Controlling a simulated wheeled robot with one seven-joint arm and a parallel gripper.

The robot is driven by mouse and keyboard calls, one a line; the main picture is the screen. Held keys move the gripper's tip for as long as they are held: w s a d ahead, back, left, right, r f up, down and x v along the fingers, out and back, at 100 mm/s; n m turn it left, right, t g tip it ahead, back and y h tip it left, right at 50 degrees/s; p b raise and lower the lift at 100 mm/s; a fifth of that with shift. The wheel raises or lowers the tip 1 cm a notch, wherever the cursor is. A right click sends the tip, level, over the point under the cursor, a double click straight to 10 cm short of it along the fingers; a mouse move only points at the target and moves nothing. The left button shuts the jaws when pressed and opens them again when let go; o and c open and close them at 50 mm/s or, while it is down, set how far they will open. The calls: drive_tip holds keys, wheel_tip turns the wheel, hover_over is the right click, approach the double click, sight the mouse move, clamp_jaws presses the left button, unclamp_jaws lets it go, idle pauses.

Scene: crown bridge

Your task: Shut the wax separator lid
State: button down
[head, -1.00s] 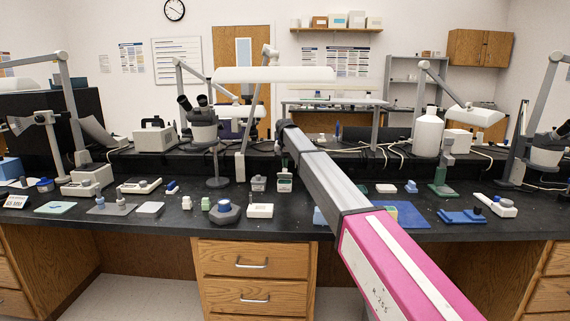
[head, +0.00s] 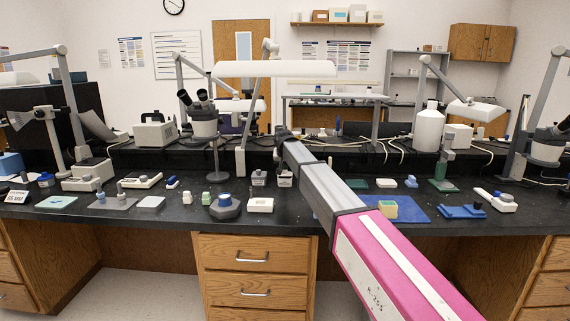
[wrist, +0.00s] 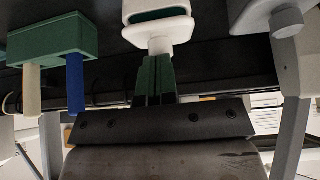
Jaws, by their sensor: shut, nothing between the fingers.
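I cannot make out the lid's position clearly. My gripper (wrist: 155,70) is shut and empty, its dark fingers together. In the head view my gripper (head: 277,157) is small and partly hidden near the container.
Near my gripper stand a small white-grey jar (head: 258,178) and a white box (head: 260,205). A green block (wrist: 48,38) with a cream and a blue peg shows in the wrist view.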

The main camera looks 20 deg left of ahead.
drive_tip(key=shift+s+f, duration=0.2)
drive_tip(key=shift+f, duration=0.05)
idle(0.4)
